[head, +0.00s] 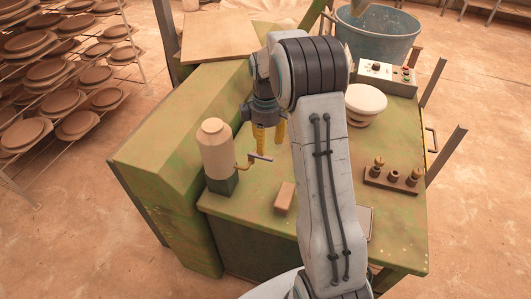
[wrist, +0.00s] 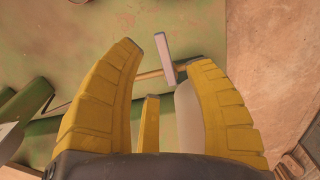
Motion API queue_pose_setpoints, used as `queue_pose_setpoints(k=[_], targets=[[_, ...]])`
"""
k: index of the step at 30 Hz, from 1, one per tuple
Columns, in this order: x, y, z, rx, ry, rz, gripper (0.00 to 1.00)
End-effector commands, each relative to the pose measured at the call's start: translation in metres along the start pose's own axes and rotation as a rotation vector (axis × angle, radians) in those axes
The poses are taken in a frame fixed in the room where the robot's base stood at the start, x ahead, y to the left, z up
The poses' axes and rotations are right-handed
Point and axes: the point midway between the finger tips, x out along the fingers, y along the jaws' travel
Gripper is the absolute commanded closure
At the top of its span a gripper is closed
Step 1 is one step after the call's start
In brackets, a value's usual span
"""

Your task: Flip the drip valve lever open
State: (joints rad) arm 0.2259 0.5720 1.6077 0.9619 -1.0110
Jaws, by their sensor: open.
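The drip valve lever (head: 260,157) is a thin pale grey bar on a brass stem (head: 246,165). It sticks out to the right of a cream canister (head: 216,150) on a dark green block at the table's left side. My gripper (head: 270,142) is open with yellow fingers pointing down, just above and behind the lever in the head view. In the wrist view, the lever (wrist: 165,58) shows between the two fingertips of my gripper (wrist: 168,56), apart from both as far as I can tell. The canister (wrist: 188,115) is partly hidden by the right finger.
The green table (head: 260,215) holds a tan block (head: 284,197), a white round-topped object (head: 366,103), a rack with several brass pieces (head: 392,178) and a control box (head: 387,77). A raised green beam (head: 175,150) runs along the left. A blue tub (head: 377,38) stands behind.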

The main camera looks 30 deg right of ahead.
Motion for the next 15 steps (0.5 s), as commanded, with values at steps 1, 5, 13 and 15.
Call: queue_pose_setpoints(k=[1, 5, 13, 15], targets=[[0.007, -0.001, 0.001, 0.000, -0.003, -0.004, 0.52], [0.023, -0.001, 0.001, 0.002, -0.002, -0.004, 0.52], [0.049, -0.001, 0.000, 0.003, -0.001, -0.002, 0.52], [0.052, -0.001, 0.001, 0.003, -0.001, -0.002, 0.52]])
